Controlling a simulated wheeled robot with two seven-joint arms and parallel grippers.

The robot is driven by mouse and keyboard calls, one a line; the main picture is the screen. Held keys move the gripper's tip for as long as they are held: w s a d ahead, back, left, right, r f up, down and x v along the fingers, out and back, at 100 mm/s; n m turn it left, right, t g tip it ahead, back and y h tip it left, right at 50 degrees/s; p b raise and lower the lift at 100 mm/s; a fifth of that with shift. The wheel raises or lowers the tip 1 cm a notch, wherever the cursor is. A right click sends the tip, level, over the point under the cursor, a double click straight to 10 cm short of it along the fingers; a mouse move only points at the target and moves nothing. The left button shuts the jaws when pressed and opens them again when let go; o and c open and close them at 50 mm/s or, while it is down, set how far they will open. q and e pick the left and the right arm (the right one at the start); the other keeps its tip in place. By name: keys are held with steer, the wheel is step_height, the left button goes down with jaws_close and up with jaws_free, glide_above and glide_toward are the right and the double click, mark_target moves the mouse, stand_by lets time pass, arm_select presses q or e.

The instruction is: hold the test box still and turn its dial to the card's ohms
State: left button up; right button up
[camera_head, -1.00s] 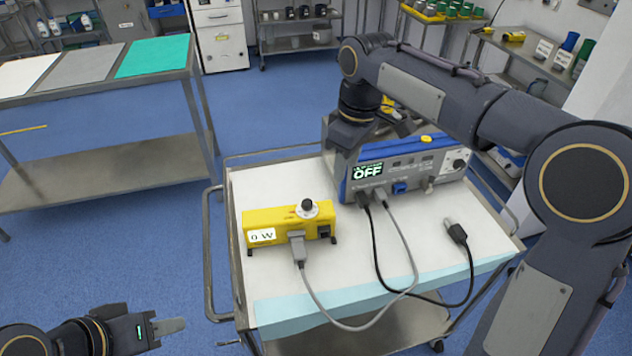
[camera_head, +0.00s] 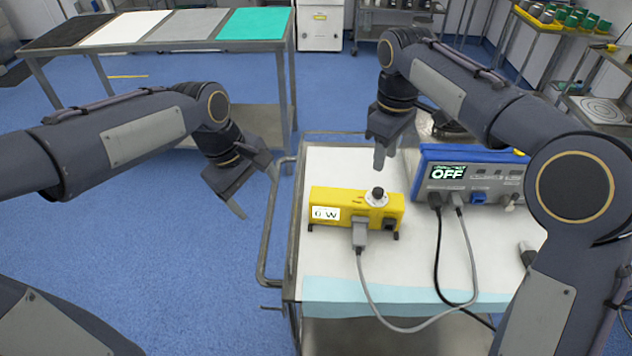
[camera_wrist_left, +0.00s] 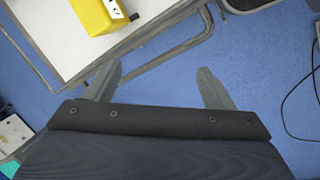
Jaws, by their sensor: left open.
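The yellow test box (camera_head: 345,205) stands on the white-topped cart, its display reading 0 W. Its dial (camera_head: 377,196) is a black knob on a white disc on top, towards the right. The test box also shows partly at the top of the left wrist view (camera_wrist_left: 97,14). My left gripper (camera_head: 253,192) is open and empty, left of the box beyond the cart's side rail; its open fingers also show in the left wrist view (camera_wrist_left: 158,88). My right gripper (camera_head: 380,158) points down above and behind the dial, apart from it; its finger opening is unclear. I see no readable card.
A blue and grey unit (camera_head: 465,185) with a display reading OFF stands at the right of the cart (camera_head: 330,265). A grey cable (camera_head: 364,275) runs from the box front across the cart. A steel rail (camera_head: 268,235) edges the cart's left side.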

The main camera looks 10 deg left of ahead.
mark_target(316, 205)
arm_select(q)
steer(key=w+d+f+n, duration=0.2)
steer(key=w+d, duration=0.1)
steer(key=w+d+f+n+g+y, duration=0.1)
steer(key=w+d+f+n, duration=0.1)
steer(key=w+d+f, duration=0.1)
steer(key=w+d+f+n+y, duration=0.1)
steer(key=w+d+f+n, duration=0.1)
steer(key=w+d, duration=0.1)
steer(key=shift+w+d+f+g, duration=0.15)
steer(key=shift+w+d+g, duration=0.2)
steer(key=shift+w, duration=0.2)
steer(key=shift+w+d+f+y, duration=0.15)
steer(key=shift+d+f+y, duration=0.05)
steer(key=shift+f+y, duration=0.1)
steer(key=shift+f, duration=3.8)
